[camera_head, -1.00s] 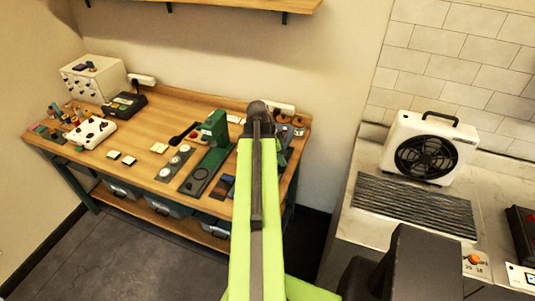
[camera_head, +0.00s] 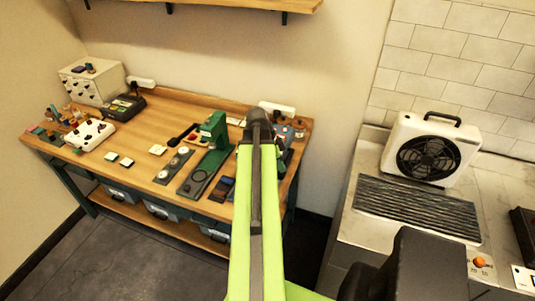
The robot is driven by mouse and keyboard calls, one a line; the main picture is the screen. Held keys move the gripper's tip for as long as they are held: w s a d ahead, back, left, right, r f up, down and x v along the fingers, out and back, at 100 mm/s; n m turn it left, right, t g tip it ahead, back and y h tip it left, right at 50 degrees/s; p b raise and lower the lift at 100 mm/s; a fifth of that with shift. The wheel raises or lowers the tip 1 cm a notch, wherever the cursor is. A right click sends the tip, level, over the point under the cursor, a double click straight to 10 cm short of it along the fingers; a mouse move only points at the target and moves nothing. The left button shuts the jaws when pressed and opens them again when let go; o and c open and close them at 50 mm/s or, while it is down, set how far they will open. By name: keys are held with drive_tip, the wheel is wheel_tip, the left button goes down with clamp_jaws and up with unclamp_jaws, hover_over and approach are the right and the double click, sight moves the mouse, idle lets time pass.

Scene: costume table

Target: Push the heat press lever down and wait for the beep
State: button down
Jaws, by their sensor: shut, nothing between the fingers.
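A green press-like machine (camera_head: 213,131) stands on the wooden table, left of my arm, on a long dark base that runs toward the table's front edge. It may be the heat press, but I cannot be sure. A black handle (camera_head: 181,135) lies just left of it; whether it is joined to the machine is unclear. My green arm rises through the middle of the view, its dark upper end beside the machine. My gripper does not show; it is out of sight beyond or behind the arm.
The wooden table (camera_head: 150,128) also holds a dark device (camera_head: 124,106), a white box (camera_head: 92,82), a white control unit (camera_head: 90,134) and small pads. To the right, a fan unit (camera_head: 431,150) stands on a counter (camera_head: 345,235). Grey floor (camera_head: 100,255) lies in front.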

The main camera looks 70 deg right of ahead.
drive_tip(key=shift+f, duration=0.25)
drive_tip(key=shift+f+b, duration=1.1)
drive_tip(key=shift+b, duration=0.2)
drive_tip(key=shift+f, duration=0.15)
drive_tip(key=shift+d+f+b, duration=0.1)
drive_tip(key=shift+f+b, duration=0.2)
drive_tip(key=shift+b, duration=0.15)
drive_tip(key=shift+r, duration=0.1)
wheel_tip(320, 180, up, 15)
drive_tip(key=p, duration=1.5)
